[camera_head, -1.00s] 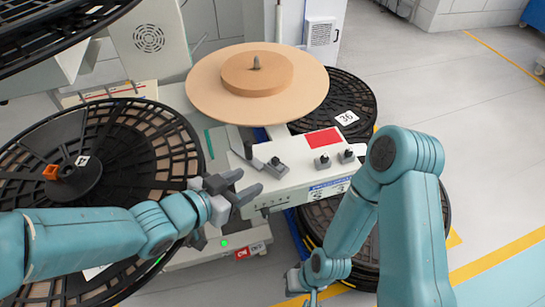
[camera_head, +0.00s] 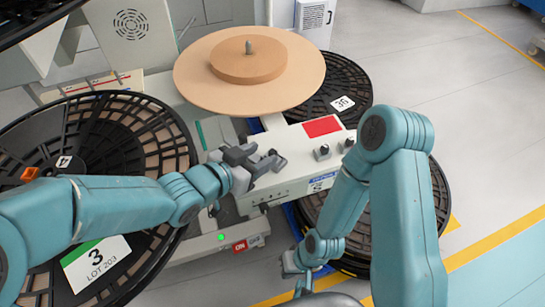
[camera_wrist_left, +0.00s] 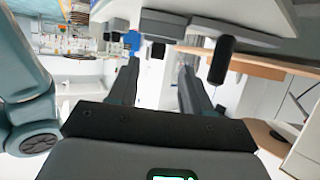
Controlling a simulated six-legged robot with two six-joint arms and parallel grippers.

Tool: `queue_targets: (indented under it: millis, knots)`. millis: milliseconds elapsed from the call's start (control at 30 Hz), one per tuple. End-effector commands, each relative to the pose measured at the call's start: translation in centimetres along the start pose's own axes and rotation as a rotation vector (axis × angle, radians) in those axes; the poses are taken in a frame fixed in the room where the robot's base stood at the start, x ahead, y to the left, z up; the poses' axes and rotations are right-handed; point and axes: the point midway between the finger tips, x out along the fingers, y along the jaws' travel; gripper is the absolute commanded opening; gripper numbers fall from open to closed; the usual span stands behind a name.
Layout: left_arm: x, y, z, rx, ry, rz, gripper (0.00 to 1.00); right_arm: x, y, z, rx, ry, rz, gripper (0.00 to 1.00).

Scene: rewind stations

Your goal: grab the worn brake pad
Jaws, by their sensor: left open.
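My left gripper (camera_head: 262,163) is open over the left end of the white control box (camera_head: 300,160). Its fingers cover most of the small grey fitting there, so I cannot pick out the worn brake pad for sure in the head view. In the left wrist view my left gripper (camera_wrist_left: 156,75) shows two spread fingers with nothing held between them. Dark grey blocks (camera_wrist_left: 175,25) sit beyond the fingertips, at the top; which one is the pad I cannot tell. My right gripper (camera_head: 300,278) hangs low, away from the box, its jaws too small to judge.
A tan roll on a wide disc (camera_head: 215,90) stands behind the box. A black reel labelled LOT 203 (camera_head: 150,110) lies at left, under my left arm. Knobs (camera_head: 322,152) and a red label (camera_head: 322,126) are on the box. Open floor (camera_head: 440,90) is at right.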

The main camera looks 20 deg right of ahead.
Motion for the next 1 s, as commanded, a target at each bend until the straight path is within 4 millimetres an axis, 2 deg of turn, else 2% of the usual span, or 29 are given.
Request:
queue_targets:
  millis: [233, 333, 633, 733, 767, 1000]
  knots:
    - [3.6, 0.5, 0.9, 0.001, -0.002, 0.002, 0.49, 1.3, 0.5, 0.0, 0.0, 0.0, 0.0, 0.0]
    - [4.9, 0.3, 0.6, 0.002, -0.001, 0.0, 0.49, 1.3, 0.5, 0.0, 0.0, 0.0, 0.0, 0.0]
    - [5.5, 0.1, 0.5, 0.001, -0.001, -0.002, 0.49, 1.2, 0.5, 0.0, 0.0, 0.0, 0.0, 0.0]
    - [5.5, 0.1, 0.5, 0.001, -0.001, -0.002, 0.16, 1.2, 0.5, 0.0, 0.0, 0.0, 0.0, 0.0]
    - [5.5, 0.1, 0.5, 0.001, -0.001, -0.002, 0.12, 1.2, 0.5, 0.0, 0.0, 0.0, 0.0, 0.0]
    - [5.4, 0.1, 0.4, 0.001, 0.0, -0.002, 0.11, 1.2, 0.4, 0.0, 0.0, 0.0, 0.0, 0.0]
